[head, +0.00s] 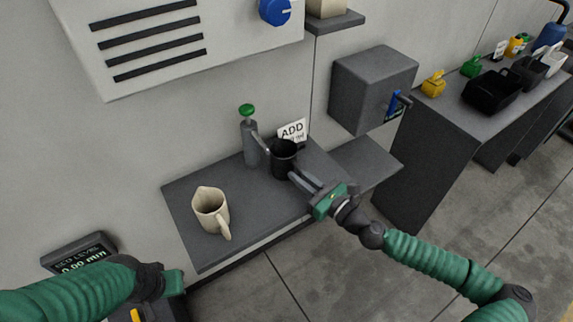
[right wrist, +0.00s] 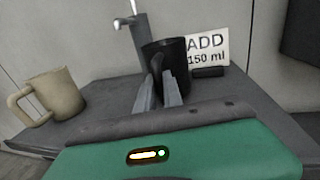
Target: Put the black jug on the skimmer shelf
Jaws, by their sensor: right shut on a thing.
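The black jug (head: 284,162) stands on, or just above, the dark grey shelf (head: 190,240), beside the tap and the ADD sign. My right gripper (head: 294,176) is shut on its near side. In the right wrist view both fingers (right wrist: 160,88) close on the jug (right wrist: 178,58), perhaps at its handle, which they partly hide. I cannot tell whether the jug's base touches the shelf. My left gripper (head: 172,284) is at the lower left, apart from everything on the shelf; its fingers do not show clearly. No label identifies the skimmer shelf.
A cream jug (head: 209,212) stands at the shelf's left. A grey tap with a green knob (head: 249,140) and an ADD 150 ml sign (head: 292,131) are at the back. A grey box with a blue lever (head: 372,90) juts out at right. A counter holds black bins (head: 490,92).

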